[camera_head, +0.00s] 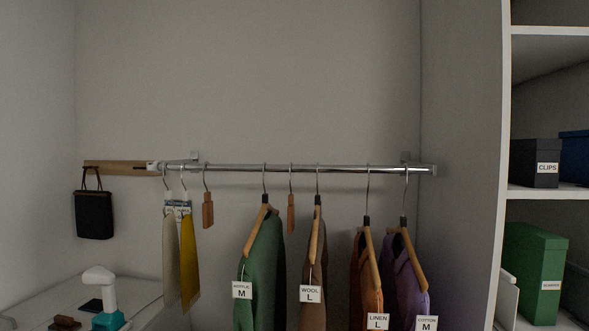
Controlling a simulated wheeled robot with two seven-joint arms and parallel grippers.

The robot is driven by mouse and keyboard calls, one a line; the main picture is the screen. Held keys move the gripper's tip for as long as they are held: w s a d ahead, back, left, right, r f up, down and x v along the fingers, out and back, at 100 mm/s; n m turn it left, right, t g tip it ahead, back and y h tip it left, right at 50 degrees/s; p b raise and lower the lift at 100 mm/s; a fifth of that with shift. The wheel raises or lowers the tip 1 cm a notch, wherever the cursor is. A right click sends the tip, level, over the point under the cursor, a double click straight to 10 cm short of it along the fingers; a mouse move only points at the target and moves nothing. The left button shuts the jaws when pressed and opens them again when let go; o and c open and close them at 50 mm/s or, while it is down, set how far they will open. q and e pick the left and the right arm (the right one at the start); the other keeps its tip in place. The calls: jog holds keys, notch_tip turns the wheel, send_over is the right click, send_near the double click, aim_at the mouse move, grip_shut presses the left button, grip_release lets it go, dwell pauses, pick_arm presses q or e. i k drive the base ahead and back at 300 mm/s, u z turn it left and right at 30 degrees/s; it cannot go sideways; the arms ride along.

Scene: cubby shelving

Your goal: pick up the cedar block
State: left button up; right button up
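Two small reddish-brown wooden blocks hang by hooks from the metal rail. One cedar block (208,212) hangs between the yellow garment and the green garment. The other cedar block (291,214) hangs between the green garment and the brown garment, a little apart from both. I cannot tell which of the two the task means. Neither of my grippers shows in this view.
The rail (330,168) also carries a green garment (262,270), a brown one (314,275), an orange one (366,275), a purple one (404,275) and a yellow one (189,260). A white shelf unit (505,170) stands right. A low white surface (130,291) lies left.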

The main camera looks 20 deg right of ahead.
aim_at(207, 207)
jog(key=u, duration=1)
jog(key=i, duration=0.85)
jog(key=z, duration=2.35)
